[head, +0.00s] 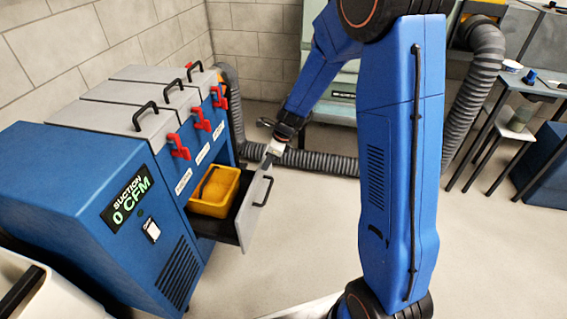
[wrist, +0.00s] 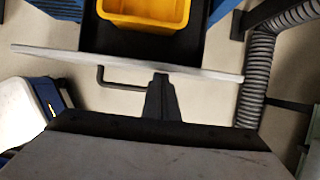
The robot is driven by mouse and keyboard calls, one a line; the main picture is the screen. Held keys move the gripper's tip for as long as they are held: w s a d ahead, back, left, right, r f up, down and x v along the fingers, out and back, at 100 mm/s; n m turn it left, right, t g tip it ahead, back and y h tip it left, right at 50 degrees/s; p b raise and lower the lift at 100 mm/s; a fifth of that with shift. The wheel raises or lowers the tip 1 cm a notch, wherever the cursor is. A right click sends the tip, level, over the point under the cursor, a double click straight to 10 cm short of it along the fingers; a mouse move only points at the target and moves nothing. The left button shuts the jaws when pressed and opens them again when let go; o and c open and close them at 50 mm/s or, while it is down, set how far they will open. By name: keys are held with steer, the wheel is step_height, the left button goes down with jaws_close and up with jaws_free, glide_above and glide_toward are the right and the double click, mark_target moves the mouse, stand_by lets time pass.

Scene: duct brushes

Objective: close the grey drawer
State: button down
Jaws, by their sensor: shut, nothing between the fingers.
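The grey drawer (head: 256,207) stands pulled out from the lower front of the blue suction cabinet (head: 170,200). A yellow bin (head: 213,192) sits inside it. In the wrist view the drawer's front panel (wrist: 60,53) runs across the picture, with a dark bar handle (wrist: 103,80) on its outer side and the yellow bin (wrist: 145,12) behind it. My gripper (head: 270,160) is shut and empty at the far end of the front panel. In the wrist view its fingertips (wrist: 161,76) are at the panel's outer side, right of the handle; whether they touch it I cannot tell.
Grey corrugated hose (head: 320,162) runs along the floor behind the drawer, and shows at the right in the wrist view (wrist: 258,75). A table (head: 530,85) and stool (head: 510,130) stand at the right. The floor before the drawer is clear.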

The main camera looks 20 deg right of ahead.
steer(key=w+a, duration=0.4)
steer(key=a, duration=0.4)
steer(key=w+a, duration=0.5)
steer(key=a, duration=0.3)
steer(key=shift+w+a, duration=0.25)
steer(key=shift+w+a+r, duration=0.1)
steer(key=shift+r, duration=0.05)
